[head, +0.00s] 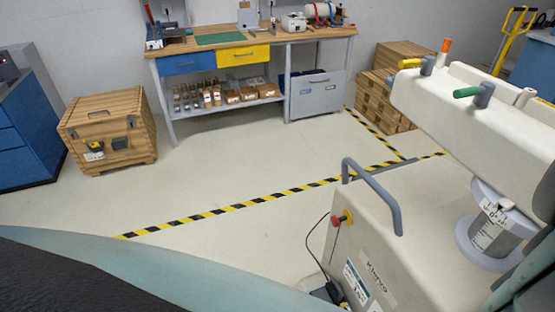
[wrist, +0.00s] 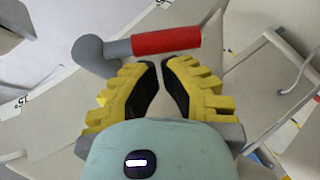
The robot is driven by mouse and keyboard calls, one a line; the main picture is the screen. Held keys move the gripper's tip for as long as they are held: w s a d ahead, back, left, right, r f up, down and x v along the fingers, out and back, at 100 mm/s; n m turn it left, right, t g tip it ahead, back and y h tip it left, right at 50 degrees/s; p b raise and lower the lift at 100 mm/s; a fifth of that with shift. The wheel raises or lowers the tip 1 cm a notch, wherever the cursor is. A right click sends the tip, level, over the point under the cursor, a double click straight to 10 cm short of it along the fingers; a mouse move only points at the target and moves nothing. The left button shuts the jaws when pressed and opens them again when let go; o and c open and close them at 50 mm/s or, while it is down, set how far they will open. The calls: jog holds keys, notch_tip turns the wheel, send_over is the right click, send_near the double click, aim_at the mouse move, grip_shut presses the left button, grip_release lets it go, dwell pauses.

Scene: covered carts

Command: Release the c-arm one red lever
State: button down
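In the wrist view a red lever (wrist: 166,40) sticks out to the right from a grey round hub (wrist: 92,54) on a pale surface. My gripper (wrist: 160,64) has yellow ribbed fingers with black pads. Its tips are nearly together, with only a narrow gap, just below the lever in the picture. The lever is not between the fingers. In the head view the white c-arm unit (head: 420,185) stands at the right, with a green lever (head: 467,92), a yellow lever (head: 410,63) and an upright orange-red handle (head: 445,46). My gripper is not visible there.
A grey rail (head: 380,195) and a red knob (head: 336,221) are on the unit's near side. A workbench (head: 250,44) stands at the back, with a wooden crate (head: 110,130) at left. The floor between is clear, crossed by striped tape (head: 250,201).

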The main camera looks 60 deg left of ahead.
jog(key=shift+d+f+b, duration=0.1)
jog(key=shift+f+b, duration=0.1)
jog(key=shift+b, duration=0.2)
jog(key=shift+f+h+b, duration=0.15)
jog(key=shift+h+b, duration=0.25)
jog(key=shift+b, duration=0.25)
